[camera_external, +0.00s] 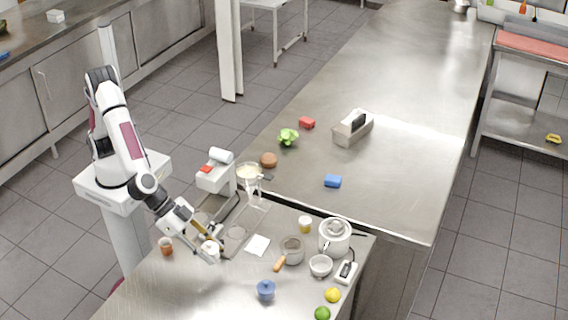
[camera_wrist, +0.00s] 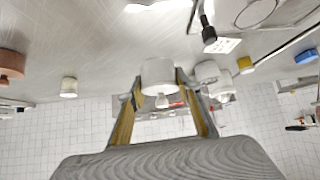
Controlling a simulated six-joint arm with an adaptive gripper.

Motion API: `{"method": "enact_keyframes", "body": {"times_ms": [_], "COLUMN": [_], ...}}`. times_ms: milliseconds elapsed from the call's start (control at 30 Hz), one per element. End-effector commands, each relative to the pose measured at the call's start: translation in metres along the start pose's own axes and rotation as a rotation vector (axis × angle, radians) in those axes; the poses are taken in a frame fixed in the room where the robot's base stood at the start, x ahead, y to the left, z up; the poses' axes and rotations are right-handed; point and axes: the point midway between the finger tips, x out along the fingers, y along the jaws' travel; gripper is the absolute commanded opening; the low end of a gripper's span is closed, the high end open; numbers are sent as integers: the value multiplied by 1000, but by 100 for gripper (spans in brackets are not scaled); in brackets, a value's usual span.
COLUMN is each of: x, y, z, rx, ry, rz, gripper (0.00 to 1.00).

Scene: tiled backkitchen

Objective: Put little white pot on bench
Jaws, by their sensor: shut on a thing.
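The little white pot (camera_external: 210,247), a small round pot with a lid, is at the end of my arm over the near steel counter (camera_external: 190,290). In the wrist view the white pot (camera_wrist: 158,72) sits between my two fingertips, its knob pointing down in the picture. My gripper (camera_wrist: 158,82) is shut on it; in the external view my gripper (camera_external: 211,252) partly covers it. I cannot tell whether the pot touches the counter. The long steel bench (camera_external: 410,190) extends behind.
A brown cup (camera_external: 166,246) stands left of my gripper, and a white-and-red appliance (camera_external: 214,172) behind it. A blue pot (camera_external: 266,290), a wooden-handled pan (camera_external: 292,251) and a white cooker (camera_external: 335,238) stand to the right. The long bench has wide clear areas.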

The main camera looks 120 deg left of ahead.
Motion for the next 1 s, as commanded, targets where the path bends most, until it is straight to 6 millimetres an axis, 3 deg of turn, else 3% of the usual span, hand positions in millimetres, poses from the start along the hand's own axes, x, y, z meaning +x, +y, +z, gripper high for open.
{"method": "enact_keyframes", "body": {"times_ms": [300,1000], "x": [22,34], "y": [0,0], "z": [21,33], "rx": [1,1], "ry": [1,0], "rz": [-1,0], "gripper": [0,0]}}
